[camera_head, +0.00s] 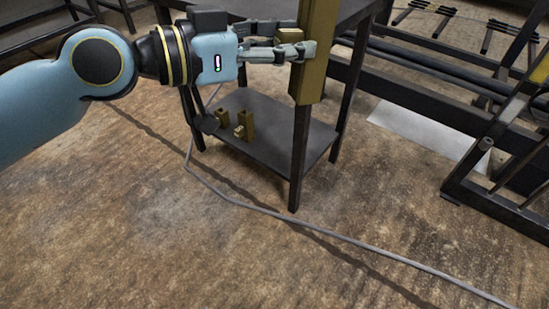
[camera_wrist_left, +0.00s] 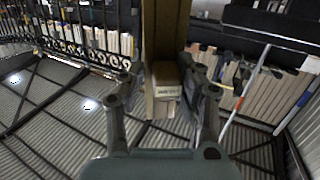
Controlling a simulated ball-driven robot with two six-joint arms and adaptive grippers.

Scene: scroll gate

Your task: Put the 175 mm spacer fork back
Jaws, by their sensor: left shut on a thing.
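My left gripper (camera_head: 296,50) reaches in from the upper left and is shut on a brass-coloured spacer fork (camera_head: 313,60). In the head view the fork is a tall upright bar, its upper end cut off by the frame's top edge. In the left wrist view the fork (camera_wrist_left: 166,30) runs up between the fingers. A small block on it with a label (camera_wrist_left: 167,91), too small to read surely, sits between the fingertips of the left gripper (camera_wrist_left: 165,92). My right gripper is not in view.
A dark steel table has a lower shelf (camera_head: 275,125) holding small brass-coloured pieces (camera_head: 246,124). A grey cable (camera_head: 300,228) crosses the brown floor. Dark metal frames (camera_head: 500,170) stand at the right. The floor at the front is otherwise clear.

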